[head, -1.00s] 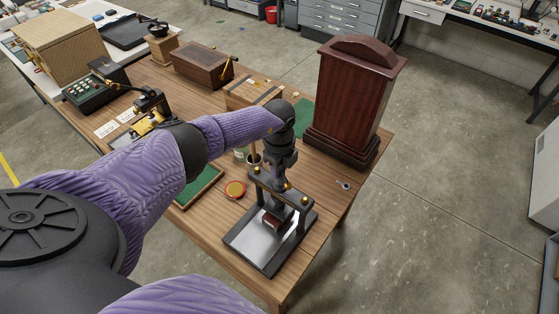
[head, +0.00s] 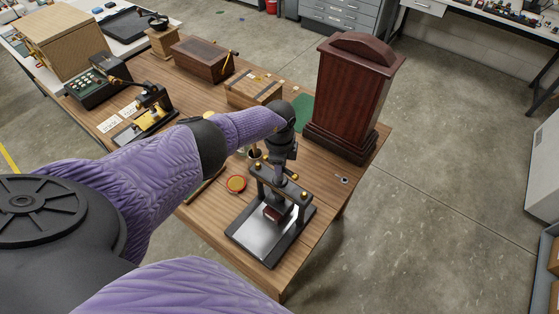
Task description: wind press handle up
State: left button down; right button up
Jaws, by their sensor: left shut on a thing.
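The press (head: 246,233) stands near the front corner of the wooden table, with a dark base, a pale bed plate, two posts and a crossbar. A small dark red block (head: 274,213) sits under the crossbar, between the posts. My left gripper (head: 281,165) is above the crossbar at the press handle (head: 291,176), pointing down, and is shut on it. My wrist and fingers hide much of the handle and screw. My right gripper is not in view.
A tall dark red wooden case (head: 350,95) stands right behind the press. A wooden box (head: 254,90) and a cup (head: 254,153) are behind. The table's front right edge is close.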

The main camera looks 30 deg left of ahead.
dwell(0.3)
pick_arm(q)
jog(key=shift+c, duration=2)
grip_release()
notch_tip(320, 180, up, 9)
jog(key=p, duration=0.4)
jog(key=shift+r, duration=0.45)
